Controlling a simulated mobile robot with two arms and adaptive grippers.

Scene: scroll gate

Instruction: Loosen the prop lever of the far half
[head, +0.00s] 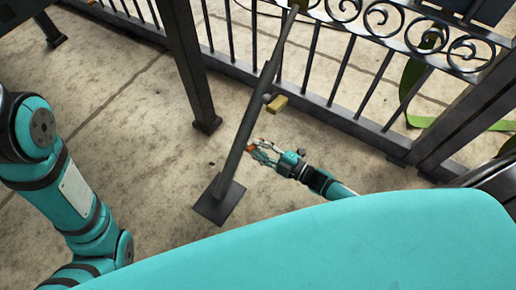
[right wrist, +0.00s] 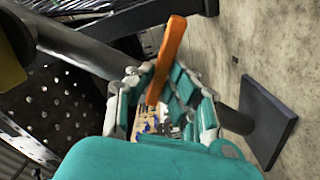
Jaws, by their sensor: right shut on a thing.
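The prop is a dark slanted pole (head: 252,107) rising from a flat base plate (head: 221,202) on the ground up to the scroll gate (head: 345,95). Its orange lever (right wrist: 167,55) stands between the fingers of my right gripper (right wrist: 158,95) in the right wrist view. In the head view, my right gripper (head: 261,151) is beside the lower part of the pole, shut on the lever, which is mostly hidden there. My left gripper is outside the view; only my left arm shows at the left.
A small yellow block (head: 277,104) is beside the middle of the pole. A dark post (head: 187,65) stands left of it. Another dark post (head: 470,120) stands at the right, near green strips (head: 480,124).

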